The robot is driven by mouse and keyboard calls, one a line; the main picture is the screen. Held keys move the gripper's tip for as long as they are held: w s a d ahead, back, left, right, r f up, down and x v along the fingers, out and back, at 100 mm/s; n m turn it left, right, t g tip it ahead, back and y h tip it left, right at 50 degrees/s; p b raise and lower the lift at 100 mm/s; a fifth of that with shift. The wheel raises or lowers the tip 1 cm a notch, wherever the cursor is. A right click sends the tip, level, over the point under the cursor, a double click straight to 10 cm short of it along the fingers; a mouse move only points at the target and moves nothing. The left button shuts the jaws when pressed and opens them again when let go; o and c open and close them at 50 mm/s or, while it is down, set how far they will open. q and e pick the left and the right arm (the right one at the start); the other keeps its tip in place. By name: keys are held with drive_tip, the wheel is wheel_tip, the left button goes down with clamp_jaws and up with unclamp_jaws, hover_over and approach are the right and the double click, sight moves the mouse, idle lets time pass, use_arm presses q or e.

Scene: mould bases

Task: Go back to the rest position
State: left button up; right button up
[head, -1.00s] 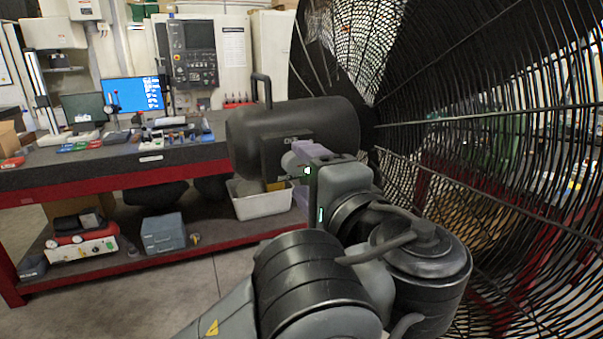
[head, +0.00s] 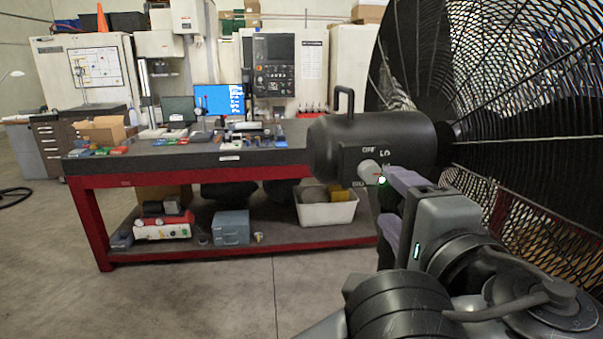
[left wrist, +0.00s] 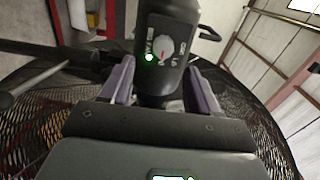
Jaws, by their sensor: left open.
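My left gripper (head: 392,215) is in front of the fan's motor housing in the head view, at right of centre. In the left wrist view its two purple-grey fingers (left wrist: 160,85) are apart, with the dark motor housing (left wrist: 172,30) visible between and beyond them. The housing carries a round grey knob (left wrist: 166,53) with a red mark and a lit green light beside it. In the head view the knob (head: 371,171) shows just left of the fingers. I cannot tell whether the fingers touch the housing. My right gripper is in neither view.
A large black fan cage (head: 520,130) fills the right side, close to my left arm. A workbench with red legs (head: 90,225) stands behind, holding tools and a blue monitor (head: 220,99). A white bin (head: 328,208) is on its lower shelf.

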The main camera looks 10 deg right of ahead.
use_arm(q)
drive_tip(key=w+a+f+n+g+h+p, duration=0.1)
drive_tip(key=a+f+n+g+p, duration=0.35)
drive_tip(key=a+p, duration=0.6)
drive_tip(key=a+f+n+g+h+p, duration=0.1)
drive_tip(key=a+f+n+g+p, duration=0.45)
drive_tip(key=p, duration=0.85)
drive_tip(key=s+a+f+n+g+y+p, duration=0.2)
drive_tip(key=s+a+n+g+p, duration=0.2)
drive_tip(key=s+a+p, duration=1.5)
drive_tip(key=s+a+n, duration=0.2)
drive_tip(key=s+a, duration=0.1)
drive_tip(key=s, duration=0.1)
drive_tip(key=shift+s+a+f, duration=0.15)
drive_tip(key=shift+a+f, duration=0.05)
drive_tip(key=shift+a, duration=0.15)
